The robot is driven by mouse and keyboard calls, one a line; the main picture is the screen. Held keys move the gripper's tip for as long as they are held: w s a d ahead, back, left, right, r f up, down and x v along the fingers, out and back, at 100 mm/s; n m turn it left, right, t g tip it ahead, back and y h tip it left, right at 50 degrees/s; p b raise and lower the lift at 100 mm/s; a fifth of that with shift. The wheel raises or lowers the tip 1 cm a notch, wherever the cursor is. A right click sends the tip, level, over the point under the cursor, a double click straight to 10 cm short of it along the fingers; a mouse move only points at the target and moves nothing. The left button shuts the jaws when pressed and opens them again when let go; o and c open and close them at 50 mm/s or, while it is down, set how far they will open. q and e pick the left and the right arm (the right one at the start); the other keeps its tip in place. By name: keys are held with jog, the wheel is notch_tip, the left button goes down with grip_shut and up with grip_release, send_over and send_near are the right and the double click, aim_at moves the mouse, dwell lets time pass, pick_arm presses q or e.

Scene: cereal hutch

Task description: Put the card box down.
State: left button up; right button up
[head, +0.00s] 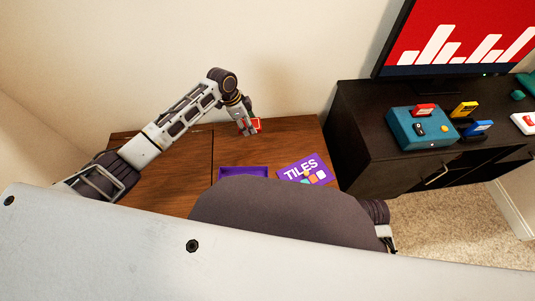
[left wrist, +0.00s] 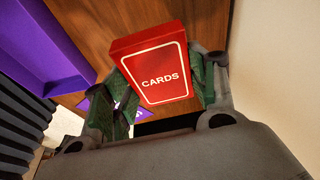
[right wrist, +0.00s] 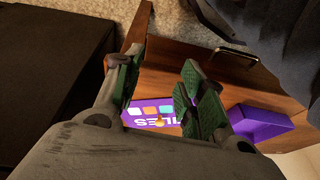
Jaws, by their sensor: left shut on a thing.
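The card box (head: 257,124) is red with a white "CARDS" label, and it shows large in the left wrist view (left wrist: 158,72). My left gripper (head: 247,127) is shut on it, with a green-padded finger on either side. They are over the back right part of the brown wooden table (head: 160,185). I cannot tell whether the box touches the wood. My right gripper (right wrist: 157,78) is open and empty, above the purple "TILES" piece (right wrist: 150,112) in the right wrist view. It is hidden in the head view.
An open purple box (head: 243,171) lies near the table's front, left of the purple "TILES" piece (head: 304,169). A dark cabinet (head: 365,140) on the right bears a teal console (head: 420,127), coloured cartridges and a screen (head: 455,35). The table's left and back are bare.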

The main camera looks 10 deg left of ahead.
aim_at(253, 141)
pick_arm(q)
jog(key=shift+f, duration=0.4)
notch_tip(253, 141, down, 4)
jog(key=shift+r+b, duration=0.1)
jog(key=shift+b, duration=0.7)
pick_arm(e)
jog(key=r, duration=0.3)
jog(key=shift+w+a+r+t, duration=0.1)
jog(key=shift+w+a+t, duration=0.05)
jog(key=shift+w+t, duration=0.25)
jog(key=shift+s, duration=0.15)
pick_arm(q)
jog(key=shift+f, duration=0.3)
notch_tip(253, 141, down, 4)
jog(key=shift+r+b, duration=0.15)
jog(key=shift+b, duration=0.7)
jog(key=shift+f, duration=0.5)
pick_arm(e)
jog(key=f, duration=0.1)
jog(key=a+f, duration=0.1)
jog(key=f, duration=0.1)
jog(key=shift+w+a+f+t+y, duration=0.15)
jog(key=shift+w+t+y, duration=0.15)
jog(key=shift+y, duration=0.1)
